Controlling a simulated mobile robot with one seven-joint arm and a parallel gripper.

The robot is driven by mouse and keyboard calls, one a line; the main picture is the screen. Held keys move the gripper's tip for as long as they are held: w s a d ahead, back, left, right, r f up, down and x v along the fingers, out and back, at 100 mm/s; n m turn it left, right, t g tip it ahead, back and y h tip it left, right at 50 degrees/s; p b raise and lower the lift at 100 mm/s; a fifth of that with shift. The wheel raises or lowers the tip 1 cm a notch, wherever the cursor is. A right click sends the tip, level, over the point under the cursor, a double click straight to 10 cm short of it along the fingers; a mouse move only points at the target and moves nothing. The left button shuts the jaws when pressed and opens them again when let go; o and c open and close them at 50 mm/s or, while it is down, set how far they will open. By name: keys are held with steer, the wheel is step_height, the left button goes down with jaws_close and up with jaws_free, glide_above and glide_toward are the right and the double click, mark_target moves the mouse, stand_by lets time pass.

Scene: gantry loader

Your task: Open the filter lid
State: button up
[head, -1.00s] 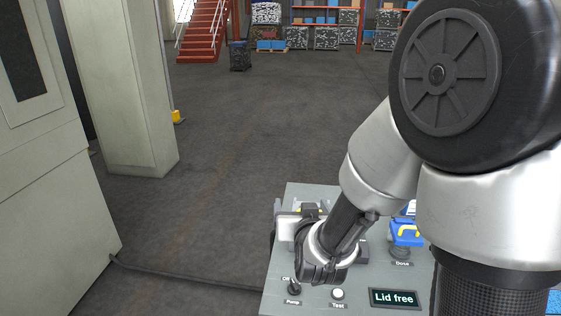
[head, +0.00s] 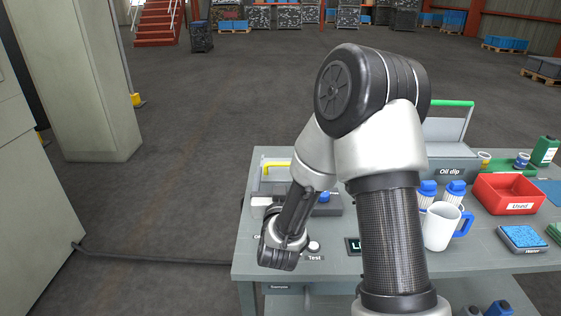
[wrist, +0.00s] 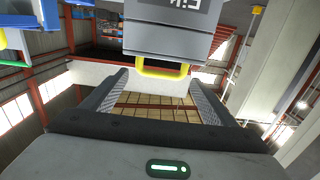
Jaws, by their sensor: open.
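The filter lid is a grey lid marked with a label (wrist: 180,8), upside down in the wrist view, with a yellow handle (wrist: 162,70) on its edge. The handle lies just ahead of my gripper (wrist: 158,82), in line with the space between its fingers. My gripper is open, and I cannot tell whether the handle is between the fingertips. In the head view the yellow handle (head: 277,165) shows at the bench's back left. The lid looks closed there. My arm hides my fingertips and part of the filter unit in that view.
On the bench (head: 290,265), an oil dip box (head: 450,172) with a green handle, a white jug (head: 438,228), blue-topped filters (head: 428,190) and a red used tray (head: 510,192) stand right of my arm. A test button (head: 313,246) is near the front. A cabinet (head: 30,220) stands left.

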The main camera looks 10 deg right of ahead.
mark_target(280, 169)
steer(key=w, duration=0.3)
steer(key=w+d, duration=0.1)
steer(key=w, duration=0.2)
steer(key=w+d+b, duration=0.1)
steer(key=w, duration=0.2)
steer(key=c, duration=1.2)
steer(key=shift+r, duration=0.15)
